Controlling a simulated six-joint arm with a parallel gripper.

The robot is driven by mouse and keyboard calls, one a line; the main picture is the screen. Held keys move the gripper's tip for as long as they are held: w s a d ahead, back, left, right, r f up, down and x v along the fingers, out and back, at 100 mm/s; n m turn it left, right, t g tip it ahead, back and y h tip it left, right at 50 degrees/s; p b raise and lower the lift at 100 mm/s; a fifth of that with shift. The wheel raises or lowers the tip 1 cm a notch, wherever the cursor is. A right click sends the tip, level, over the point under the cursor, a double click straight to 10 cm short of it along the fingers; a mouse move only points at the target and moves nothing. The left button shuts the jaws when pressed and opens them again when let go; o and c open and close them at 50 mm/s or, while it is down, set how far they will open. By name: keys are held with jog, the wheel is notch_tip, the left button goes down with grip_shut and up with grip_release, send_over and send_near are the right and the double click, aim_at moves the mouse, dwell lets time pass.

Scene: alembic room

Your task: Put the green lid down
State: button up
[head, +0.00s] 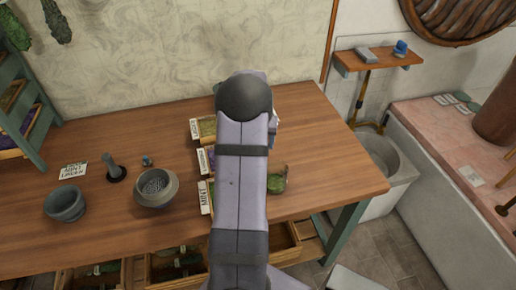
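My arm rises through the middle of the head view and hides my gripper and whatever it may hold. A small green round container (277,183) stands on the wooden table (325,150), just right of my arm. I cannot tell whether its green top is a lid or its contents. A dark green sliver (216,88) shows at the table's back edge, left of my arm's upper end; it is too hidden to identify. No green lid can be made out for certain.
Labelled trays (204,129) stand left of my arm, partly covered by it. The table's right part is clear.

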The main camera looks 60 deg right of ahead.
jog(key=shift+f+p, duration=0.5)
jog(key=shift+f, duration=1.45)
jog(key=shift+f, duration=0.15)
jog(key=o, duration=1)
